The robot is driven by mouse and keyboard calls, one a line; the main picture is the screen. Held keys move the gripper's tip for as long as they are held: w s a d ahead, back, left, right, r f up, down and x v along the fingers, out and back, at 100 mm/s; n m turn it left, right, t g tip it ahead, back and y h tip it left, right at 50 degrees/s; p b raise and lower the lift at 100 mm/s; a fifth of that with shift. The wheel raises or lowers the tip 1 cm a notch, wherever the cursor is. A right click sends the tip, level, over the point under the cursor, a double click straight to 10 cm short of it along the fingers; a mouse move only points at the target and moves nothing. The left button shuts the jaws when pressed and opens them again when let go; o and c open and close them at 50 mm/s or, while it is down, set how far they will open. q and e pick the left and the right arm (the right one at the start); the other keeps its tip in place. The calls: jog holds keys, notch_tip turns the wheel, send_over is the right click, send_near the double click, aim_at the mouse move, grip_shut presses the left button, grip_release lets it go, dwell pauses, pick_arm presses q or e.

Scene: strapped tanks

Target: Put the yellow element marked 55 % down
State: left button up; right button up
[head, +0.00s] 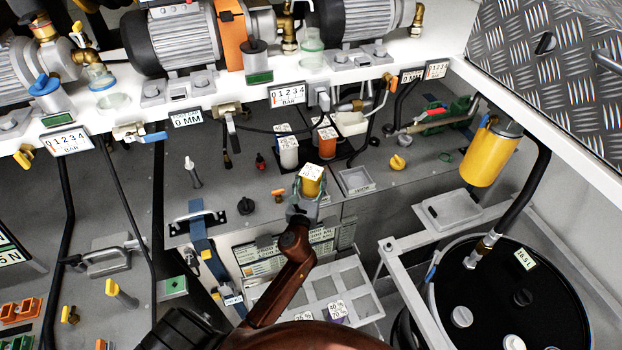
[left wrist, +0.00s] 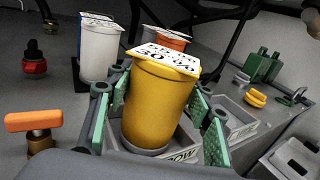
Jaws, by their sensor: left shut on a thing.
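A yellow element (head: 312,186) with a white label on top is held upright in my left gripper (head: 308,190). In the left wrist view the yellow element (left wrist: 158,105) stands between the green-padded fingers of the left gripper (left wrist: 160,125), which is shut on it. Its label seems to read 30 %, though the print is hard to make out. A grey tray (left wrist: 182,158) with a partly hidden label ending in "OW" is right below or around its base. I cannot tell whether the base touches the tray floor. My right gripper is not in view.
A white element (head: 287,153) and an orange element (head: 327,148) stand just behind. A grey tray (head: 356,181) lies to the right, with a yellow knob (head: 397,162) beyond. A compartment tray (head: 362,303) is lower in front. A white shelf with motors overhangs the back.

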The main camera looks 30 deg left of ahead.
pick_arm(q)
jog(key=shift+r, duration=0.1)
jog(key=o, duration=1.6)
jog(key=shift+f, duration=0.2)
jog(key=shift+s+r, duration=0.1)
jog(key=shift+r, duration=0.1)
jog(key=p+v, duration=0.1)
jog(key=v, duration=1.1)
jog(key=shift+c, duration=0.5)
